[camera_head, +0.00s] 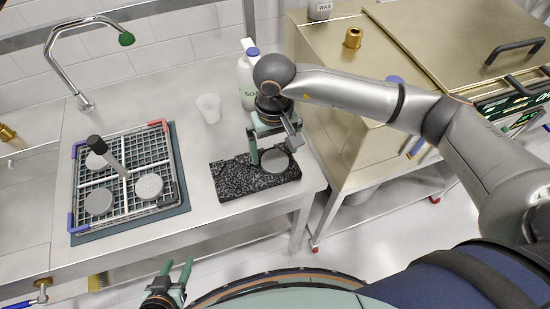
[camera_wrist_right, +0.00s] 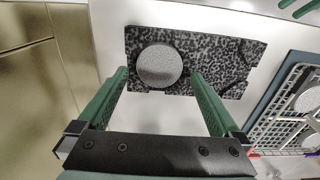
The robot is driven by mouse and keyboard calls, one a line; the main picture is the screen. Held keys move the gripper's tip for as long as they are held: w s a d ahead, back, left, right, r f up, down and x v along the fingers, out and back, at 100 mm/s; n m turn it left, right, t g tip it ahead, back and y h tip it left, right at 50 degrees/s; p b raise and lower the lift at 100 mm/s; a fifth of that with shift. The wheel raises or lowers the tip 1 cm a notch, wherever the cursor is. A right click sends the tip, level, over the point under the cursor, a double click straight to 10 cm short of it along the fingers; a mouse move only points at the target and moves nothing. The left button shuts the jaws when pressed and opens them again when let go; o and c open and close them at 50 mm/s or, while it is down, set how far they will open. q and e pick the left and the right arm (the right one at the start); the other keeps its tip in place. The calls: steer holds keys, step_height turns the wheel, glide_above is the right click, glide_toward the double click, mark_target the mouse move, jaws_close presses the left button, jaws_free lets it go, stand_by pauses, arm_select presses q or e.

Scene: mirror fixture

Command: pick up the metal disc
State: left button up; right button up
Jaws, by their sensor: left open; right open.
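A grey metal disc (camera_head: 275,161) lies on a black speckled stone slab (camera_head: 235,180) on the steel counter. In the right wrist view the disc (camera_wrist_right: 159,65) lies near one end of the slab (camera_wrist_right: 225,72), between the lines of the two fingers. My right gripper (camera_head: 274,150) is open above the disc, and its fingers partly cover it in the head view. In the wrist view the right gripper (camera_wrist_right: 160,75) holds nothing. My left gripper (camera_head: 176,272) is open and empty at the bottom, in front of the counter.
A grid rack (camera_head: 165,160) with several round discs and a dark-topped handle stands on a blue-grey mat at the left. A white bottle (camera_head: 245,80) and a translucent cup (camera_head: 209,108) stand behind the slab. Brass-coloured machines (camera_head: 345,85) fill the right side.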

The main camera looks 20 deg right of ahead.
steer(key=shift+f, duration=1.45)
steer(key=shift+c, duration=0.4)
steer(key=shift+r, duration=0.1)
steer(key=c, duration=1.2)
steer(key=shift+r, duration=0.1)
steer(key=shift+c, duration=0.2)
steer(key=shift+r, duration=0.65)
steer(key=s+a+r+b, duration=0.2)
steer(key=s+a+r, duration=0.4)
steer(key=s+r, duration=0.5)
steer(key=shift+s+a+r, duration=0.2)
steer(key=shift+s, duration=0.5)
